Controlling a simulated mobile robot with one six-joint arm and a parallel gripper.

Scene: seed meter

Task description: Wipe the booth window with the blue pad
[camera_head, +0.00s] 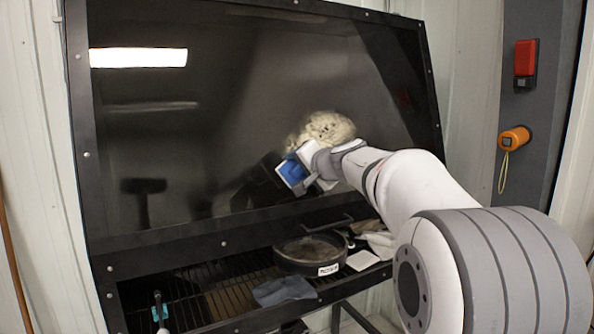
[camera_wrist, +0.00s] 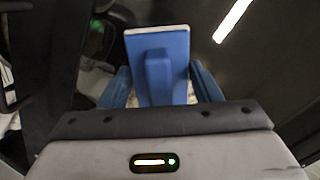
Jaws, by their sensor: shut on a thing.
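The booth window (camera_head: 230,110) is a large dark, glossy sloping pane in a black frame. A pale, mottled beige patch (camera_head: 328,127) shows on it right of centre, just above my gripper. My gripper (camera_head: 309,168) is in front of the window's lower right part and is shut on the blue pad (camera_head: 291,172). In the wrist view the blue pad (camera_wrist: 178,47) has a pale edge and a raised handle block, and sits between the blue fingers of my gripper (camera_wrist: 160,87). I cannot tell whether the pad touches the glass.
Below the window is a grated shelf with a round dark pan (camera_head: 310,254), a grey-blue cloth (camera_head: 284,290) and a white square piece (camera_head: 362,260). A red device (camera_head: 525,58) and an orange item (camera_head: 514,139) hang on the right post. The window's left side is clear.

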